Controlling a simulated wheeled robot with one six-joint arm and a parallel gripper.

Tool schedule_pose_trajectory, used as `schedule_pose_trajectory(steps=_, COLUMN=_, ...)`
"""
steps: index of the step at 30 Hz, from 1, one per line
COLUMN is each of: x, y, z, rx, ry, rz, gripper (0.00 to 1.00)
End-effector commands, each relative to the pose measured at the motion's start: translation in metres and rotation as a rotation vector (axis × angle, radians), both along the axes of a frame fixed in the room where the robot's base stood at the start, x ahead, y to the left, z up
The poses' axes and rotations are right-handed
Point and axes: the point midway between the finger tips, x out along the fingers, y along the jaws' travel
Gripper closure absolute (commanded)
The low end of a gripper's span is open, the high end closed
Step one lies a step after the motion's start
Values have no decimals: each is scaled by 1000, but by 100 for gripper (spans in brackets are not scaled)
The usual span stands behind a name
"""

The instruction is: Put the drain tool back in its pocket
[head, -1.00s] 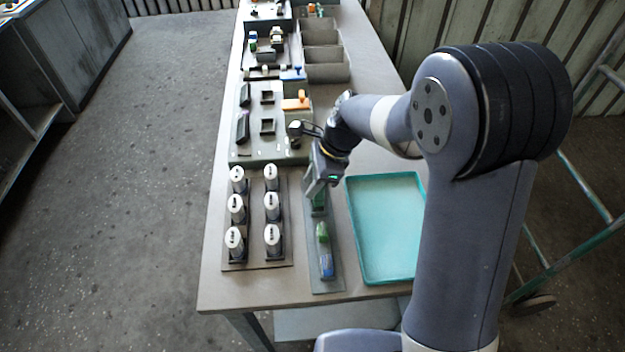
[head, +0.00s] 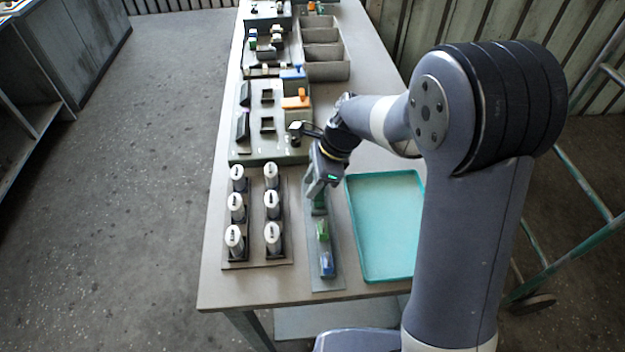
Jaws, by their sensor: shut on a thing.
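My gripper (head: 317,190) points down over the far part of a narrow grey strip (head: 325,284) on the near half of the bench. It is shut on a small green piece (head: 319,202), apparently the drain tool, mostly hidden by the jaws. I cannot tell whether this piece touches the strip or sits in a pocket. Nearer on the same strip lie a green piece (head: 323,232) and a blue piece (head: 327,264). The pocket openings are too small or covered to make out.
A teal tray (head: 385,230), empty, lies just right of the strip. Left is a brown board (head: 255,262) with several white-topped cylinders. Beyond stands a grey-green housing block (head: 268,150) with orange and blue parts, then open grey bins (head: 325,70).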

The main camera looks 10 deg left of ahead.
Motion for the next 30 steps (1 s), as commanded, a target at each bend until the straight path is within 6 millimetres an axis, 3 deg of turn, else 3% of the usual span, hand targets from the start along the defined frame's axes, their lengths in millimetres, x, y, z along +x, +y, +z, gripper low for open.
schedule_pose_trajectory(steps=30, x=0, y=0, z=-21, rx=0, ry=0, rz=0, gripper=84)
